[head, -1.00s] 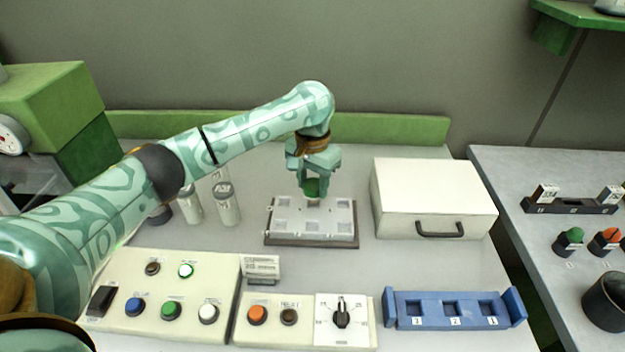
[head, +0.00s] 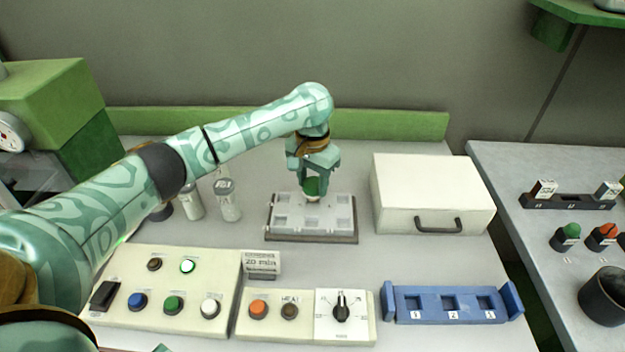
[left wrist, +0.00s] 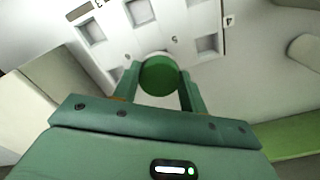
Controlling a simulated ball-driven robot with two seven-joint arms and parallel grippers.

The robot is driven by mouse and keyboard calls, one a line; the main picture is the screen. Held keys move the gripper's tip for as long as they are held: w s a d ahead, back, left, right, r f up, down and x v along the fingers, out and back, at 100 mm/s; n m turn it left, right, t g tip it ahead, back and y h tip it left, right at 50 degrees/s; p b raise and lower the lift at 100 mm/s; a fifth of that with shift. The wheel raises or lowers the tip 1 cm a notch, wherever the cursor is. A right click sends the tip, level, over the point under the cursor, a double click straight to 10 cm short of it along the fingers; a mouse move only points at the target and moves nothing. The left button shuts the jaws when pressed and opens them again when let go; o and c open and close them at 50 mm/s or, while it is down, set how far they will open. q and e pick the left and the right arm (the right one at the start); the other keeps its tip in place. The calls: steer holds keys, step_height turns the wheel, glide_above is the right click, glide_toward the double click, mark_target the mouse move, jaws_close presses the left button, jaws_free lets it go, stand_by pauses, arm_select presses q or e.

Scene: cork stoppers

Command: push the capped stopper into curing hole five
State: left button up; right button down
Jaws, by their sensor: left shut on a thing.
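My left gripper (head: 318,180) is shut on the green-capped stopper (head: 311,187), with its pale lower part just showing beneath the cap. It holds the stopper over the back middle of the pale curing block (head: 287,226), which has two rows of square holes. In the left wrist view the green cap (left wrist: 159,76) sits between the fingers, beside a printed 5 and near the block (left wrist: 112,18). The hole under the stopper is hidden, and I cannot tell whether the stopper's bottom has entered it. My right gripper is out of view.
A white drawer box (head: 432,186) stands right of the block, and two pale jars (head: 229,202) stand left. Button panels (head: 165,290), a small sign (head: 261,263) and a blue rack (head: 452,314) lie in front. More capped stoppers (head: 571,230) are on the right table.

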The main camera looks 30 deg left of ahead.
mark_target(312, 183)
arm_select(q)
steer(key=shift+f, duration=0.6)
stand_by(0.3)
steer(key=o, duration=1)
steer(key=shift+o, duration=0.2)
step_height(312, 183, up, 16)
steer(key=p, duration=0.8)
steer(key=shift+p, duration=0.35)
steer(key=shift+r, duration=0.1)
